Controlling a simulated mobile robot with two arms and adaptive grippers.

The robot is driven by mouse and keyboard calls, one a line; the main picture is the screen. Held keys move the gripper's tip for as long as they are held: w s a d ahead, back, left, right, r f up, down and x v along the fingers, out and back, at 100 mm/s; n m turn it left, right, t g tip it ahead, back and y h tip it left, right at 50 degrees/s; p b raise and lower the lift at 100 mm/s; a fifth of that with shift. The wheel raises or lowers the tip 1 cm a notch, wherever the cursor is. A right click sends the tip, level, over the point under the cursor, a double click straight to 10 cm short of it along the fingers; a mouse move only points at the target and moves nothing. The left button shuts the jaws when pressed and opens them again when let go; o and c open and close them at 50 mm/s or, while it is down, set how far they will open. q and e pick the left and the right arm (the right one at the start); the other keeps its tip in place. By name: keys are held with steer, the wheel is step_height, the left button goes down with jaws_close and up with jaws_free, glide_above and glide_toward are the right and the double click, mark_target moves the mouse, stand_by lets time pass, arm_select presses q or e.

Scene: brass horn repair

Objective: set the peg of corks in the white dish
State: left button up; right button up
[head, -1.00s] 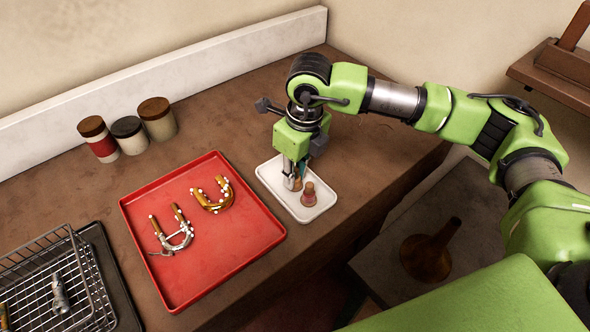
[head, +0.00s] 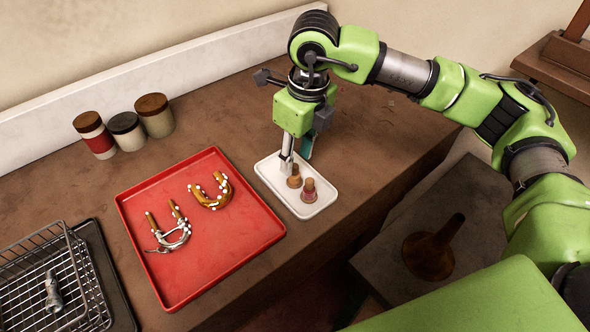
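The white dish (head: 267,171) lies on the brown bench, right of the red tray. Two small brown cork-like pegs stand in it: one (head: 294,177) near the middle and one with a reddish band (head: 309,190) nearer the front. I cannot tell for certain which is the peg of corks. My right gripper (head: 296,157) points down over the back part of the dish, just above and behind the middle peg. Its fingers look apart, with nothing seen between them. Its far finger is partly hidden. My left gripper is out of view.
The red tray (head: 225,247) holds two U-shaped brass tubes. A wire basket (head: 30,262) stands at the lower left, and several lidded jars (head: 125,130) stand near the white back ledge. A brown funnel-like piece (head: 430,250) sits on a lower surface at right.

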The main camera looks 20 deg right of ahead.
step_height(320, 180, up, 7)
steer(key=b, duration=0.1)
steer(key=shift+s+d+b, duration=0.2)
steer(key=shift+s+b, duration=0.1)
steer(key=shift+s, duration=0.1)
steer(key=shift+r, duration=0.1)
